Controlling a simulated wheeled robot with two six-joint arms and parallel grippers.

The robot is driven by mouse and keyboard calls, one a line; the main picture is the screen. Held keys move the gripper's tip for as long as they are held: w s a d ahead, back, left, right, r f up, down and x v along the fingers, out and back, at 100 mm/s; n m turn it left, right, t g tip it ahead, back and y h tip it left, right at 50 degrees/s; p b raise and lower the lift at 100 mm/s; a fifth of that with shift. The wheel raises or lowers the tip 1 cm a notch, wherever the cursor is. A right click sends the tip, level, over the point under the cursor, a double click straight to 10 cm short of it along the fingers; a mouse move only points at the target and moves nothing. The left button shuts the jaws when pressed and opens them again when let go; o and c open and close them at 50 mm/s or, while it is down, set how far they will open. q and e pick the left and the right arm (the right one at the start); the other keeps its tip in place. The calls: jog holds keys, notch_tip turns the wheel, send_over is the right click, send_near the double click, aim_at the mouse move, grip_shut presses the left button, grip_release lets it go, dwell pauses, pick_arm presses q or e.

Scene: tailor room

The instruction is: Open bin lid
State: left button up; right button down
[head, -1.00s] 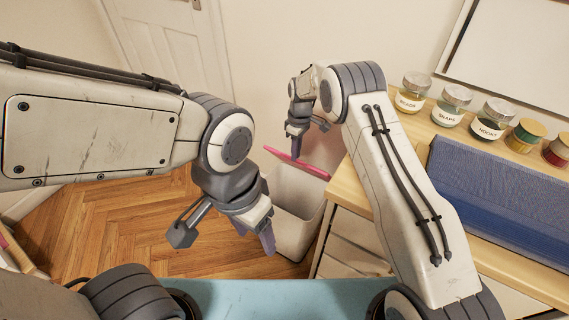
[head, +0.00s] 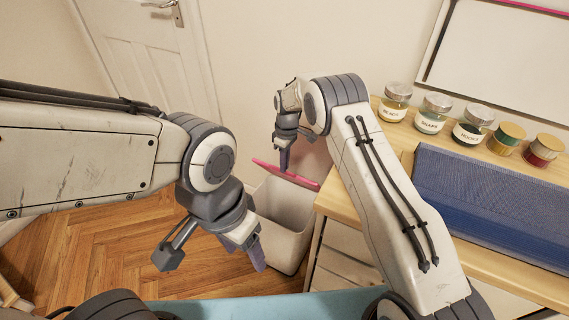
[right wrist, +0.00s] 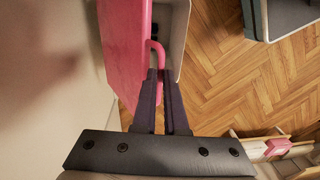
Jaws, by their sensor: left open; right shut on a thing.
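A white bin (head: 287,218) stands on the floor against the light drawer unit. Its pink lid (head: 285,175) is raised off the rim, seen nearly edge-on in the head view. In the right wrist view the lid (right wrist: 124,45) stands steeply tilted, with the bin's opening (right wrist: 172,30) showing beside it. My right gripper (head: 284,168) is shut on the lid's pink looped handle (right wrist: 158,52); its fingers (right wrist: 160,85) partly cover the handle. My left gripper (head: 257,256) is open and empty, in front of the bin in the head view.
A light wall is close behind the lid. A white door (head: 150,60) is at the back left. Wood floor (head: 110,255) is clear at left.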

jog(key=shift+f, duration=0.15)
jog(key=c, duration=0.9)
grip_release()
jog(key=shift+c, duration=0.2)
notch_tip(320, 180, up, 10)
jog(key=w, duration=0.1)
jog(key=shift+d+r+p, duration=0.25)
jog(key=shift+d+p, duration=0.05)
jog(key=shift+p, duration=0.1)
